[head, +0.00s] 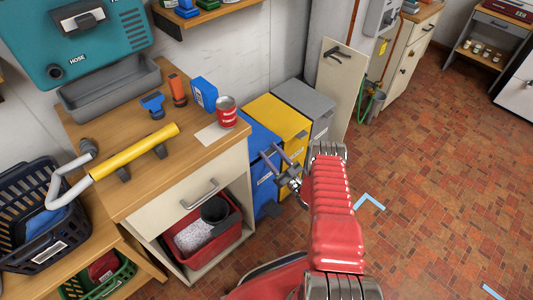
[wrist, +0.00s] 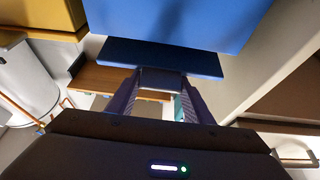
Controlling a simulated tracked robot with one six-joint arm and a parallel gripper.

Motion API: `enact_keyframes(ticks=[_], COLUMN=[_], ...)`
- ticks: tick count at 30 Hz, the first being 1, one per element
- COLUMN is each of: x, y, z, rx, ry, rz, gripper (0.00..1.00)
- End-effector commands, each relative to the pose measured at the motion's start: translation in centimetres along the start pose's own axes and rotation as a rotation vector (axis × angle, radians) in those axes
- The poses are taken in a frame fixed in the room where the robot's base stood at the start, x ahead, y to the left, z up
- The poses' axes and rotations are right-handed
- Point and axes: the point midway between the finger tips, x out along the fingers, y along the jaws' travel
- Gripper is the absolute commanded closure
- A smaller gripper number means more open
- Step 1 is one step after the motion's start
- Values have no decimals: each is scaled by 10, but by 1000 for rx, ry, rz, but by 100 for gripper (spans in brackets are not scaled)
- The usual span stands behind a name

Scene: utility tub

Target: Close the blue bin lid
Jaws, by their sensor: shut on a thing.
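The blue bin (head: 265,188) stands between the wooden-topped cabinet and the yellow bin, with a pale label on its front. Its top is partly hidden by the cabinet and my gripper, so I cannot tell the lid's angle from the head view. My gripper (head: 270,160) is at the upper front of this bin. In the wrist view a broad blue panel (wrist: 185,18) fills the top, with a darker blue slab (wrist: 160,58) below it. My gripper (wrist: 160,95) is shut on a small tab under that slab, which appears to belong to the blue lid.
A yellow bin (head: 277,118) and a grey bin (head: 308,103) stand to the right, lids down. The cabinet (head: 190,190) to the left carries a red can (head: 226,111) near its edge. The brick-patterned floor (head: 440,170) on the right is mostly open.

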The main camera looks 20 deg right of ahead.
Motion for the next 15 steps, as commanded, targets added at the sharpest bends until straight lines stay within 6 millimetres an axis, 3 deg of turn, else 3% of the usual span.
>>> enact_keyframes(ticks=[15], x=[4], y=[-5], z=[6], rx=[3], ry=[13], rz=[-9], gripper=[94])
